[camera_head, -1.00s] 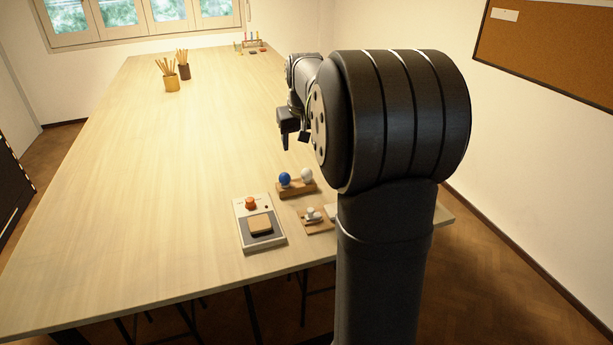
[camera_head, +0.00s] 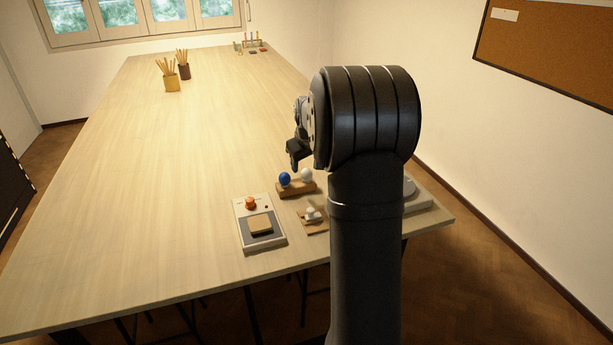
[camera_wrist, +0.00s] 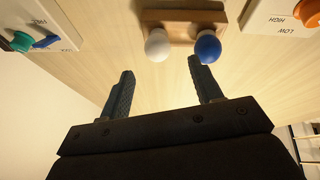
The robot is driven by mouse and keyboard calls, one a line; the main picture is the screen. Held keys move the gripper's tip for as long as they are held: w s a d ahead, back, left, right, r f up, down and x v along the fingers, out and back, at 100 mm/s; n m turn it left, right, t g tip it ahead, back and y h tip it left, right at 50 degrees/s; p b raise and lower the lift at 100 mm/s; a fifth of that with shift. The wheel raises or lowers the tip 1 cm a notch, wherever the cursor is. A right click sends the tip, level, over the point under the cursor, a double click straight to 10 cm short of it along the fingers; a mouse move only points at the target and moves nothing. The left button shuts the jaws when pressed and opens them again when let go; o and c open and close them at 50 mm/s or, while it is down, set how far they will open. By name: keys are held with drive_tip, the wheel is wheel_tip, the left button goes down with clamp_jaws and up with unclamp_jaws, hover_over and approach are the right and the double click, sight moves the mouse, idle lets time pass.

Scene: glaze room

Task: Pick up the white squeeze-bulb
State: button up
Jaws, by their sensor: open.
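The white squeeze-bulb (camera_head: 306,174) sits in a wooden holder (camera_head: 290,191), to the right of a blue bulb (camera_head: 285,179). In the wrist view the white bulb (camera_wrist: 157,45) is ahead of my gripper and left of the blue bulb (camera_wrist: 208,48). My gripper (camera_wrist: 160,82) is open and empty, its two fingers spread. The white bulb appears between the lines of the fingers, the blue one near the right finger's line. In the head view my gripper (camera_head: 293,163) hangs above the table, just behind the holder, and its fingertips are small and dark.
A boxed device (camera_head: 241,214) with an orange knob stands left of the holder. A small wooden board with a white fitting (camera_head: 311,214) lies in front. A pale device (camera_head: 420,201) is partly behind my arm. Pencil cups (camera_head: 171,83) stand far back; the table's left side is clear.

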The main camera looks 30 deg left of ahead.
sight(307, 171)
drive_tip(key=x, duration=0.5)
drive_tip(key=shift+d+f, duration=0.2)
drive_tip(key=shift+f, duration=0.15)
drive_tip(key=c, duration=0.7)
